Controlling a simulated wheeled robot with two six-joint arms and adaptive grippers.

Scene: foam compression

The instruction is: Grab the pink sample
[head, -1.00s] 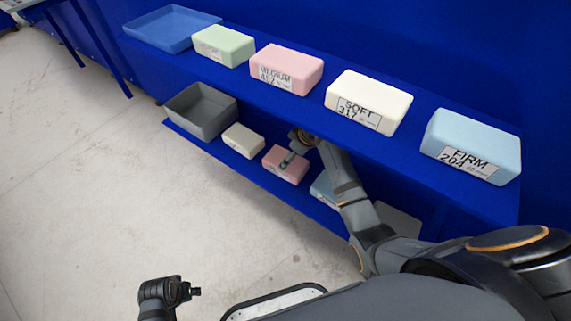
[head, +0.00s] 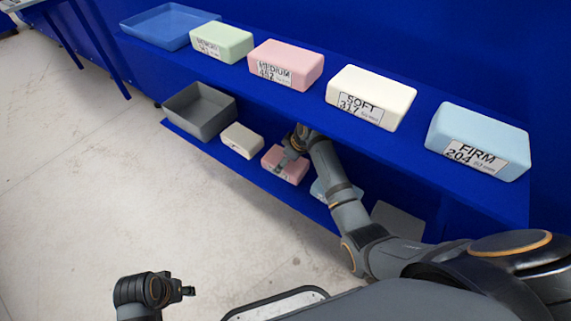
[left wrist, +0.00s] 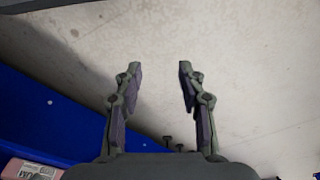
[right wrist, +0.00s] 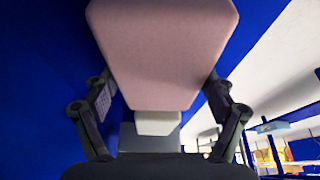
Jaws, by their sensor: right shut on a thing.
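A pink block (head: 294,172) is on the lower shelf, between a cream block and a blue block. My right gripper (head: 285,165) reaches in under the upper shelf and is shut on this block. In the right wrist view the pink block (right wrist: 165,50) fills the space between the two fingers. I cannot tell whether it is clear of the shelf. A second pink block (head: 290,60), labelled MEDIUM, sits on the upper shelf. My left gripper (head: 188,291) is low over the floor, away from the shelves. Its fingers (left wrist: 158,66) are apart and empty in the left wrist view.
The lower shelf (head: 262,180) also holds a grey bin (head: 205,125), a cream block (head: 242,140) and a blue block (head: 325,191). The upper shelf holds a blue tray (head: 165,38) and green (head: 222,42), white (head: 370,90) and light blue (head: 478,140) blocks. The upper shelf overhangs my right arm.

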